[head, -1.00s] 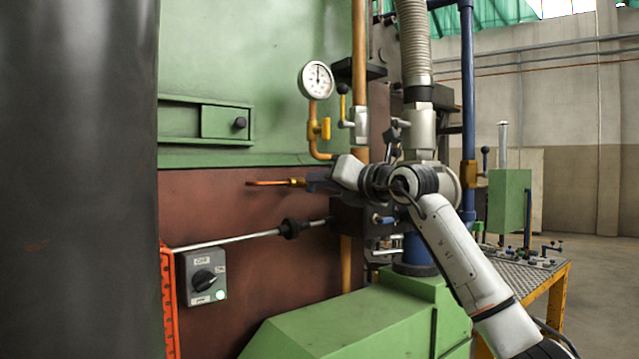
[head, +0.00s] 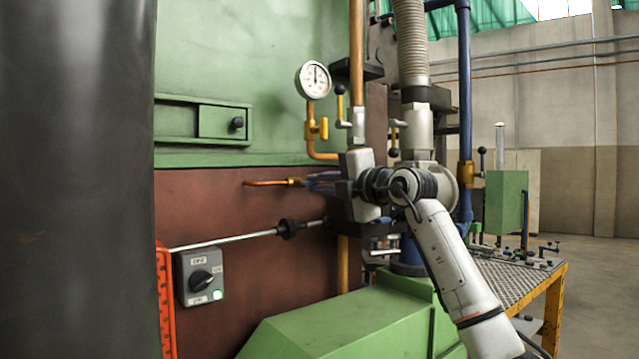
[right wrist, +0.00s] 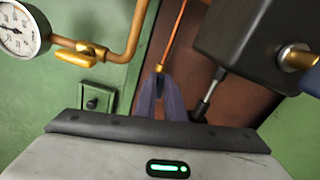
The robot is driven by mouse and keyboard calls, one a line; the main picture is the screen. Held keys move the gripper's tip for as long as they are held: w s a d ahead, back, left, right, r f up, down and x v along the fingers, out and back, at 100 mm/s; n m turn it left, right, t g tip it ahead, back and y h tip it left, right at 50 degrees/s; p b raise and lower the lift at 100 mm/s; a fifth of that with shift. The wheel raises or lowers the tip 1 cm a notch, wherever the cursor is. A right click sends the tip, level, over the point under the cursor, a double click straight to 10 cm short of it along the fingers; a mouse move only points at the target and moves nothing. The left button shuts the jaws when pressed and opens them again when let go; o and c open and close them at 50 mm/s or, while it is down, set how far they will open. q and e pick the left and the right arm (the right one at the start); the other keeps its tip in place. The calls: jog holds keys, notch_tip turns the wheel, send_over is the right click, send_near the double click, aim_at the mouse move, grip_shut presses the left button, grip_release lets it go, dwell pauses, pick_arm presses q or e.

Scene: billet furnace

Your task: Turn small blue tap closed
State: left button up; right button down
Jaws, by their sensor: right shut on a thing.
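My right gripper (head: 318,181) reaches in from the right, in front of the red-brown furnace panel. Its bluish fingers are closed at the brass fitting (head: 294,182) on the end of a thin copper pipe. The fingers (right wrist: 160,88) also show in the right wrist view, converging just below the brass fitting (right wrist: 160,69). They are shut on the small blue tap there. The tap's handle is hidden between the fingers, so its angle cannot be told. My left gripper is not in view.
A pressure gauge (head: 313,80) with a yellow-handled valve (head: 322,128) is above the gripper. A horizontal rod (head: 225,241) and a grey switch box (head: 200,275) are below. A black block (right wrist: 250,42) is close by on the right in the wrist view.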

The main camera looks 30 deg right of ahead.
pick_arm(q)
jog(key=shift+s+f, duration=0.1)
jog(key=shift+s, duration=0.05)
pick_arm(e)
jog(key=shift+f+m, duration=0.1)
jog(key=shift+m, duration=1)
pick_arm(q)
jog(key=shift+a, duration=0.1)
pick_arm(e)
jog(key=c, duration=1.8)
grip_release()
jog(key=shift+c, duration=0.2)
jog(key=shift+s, duration=0.1)
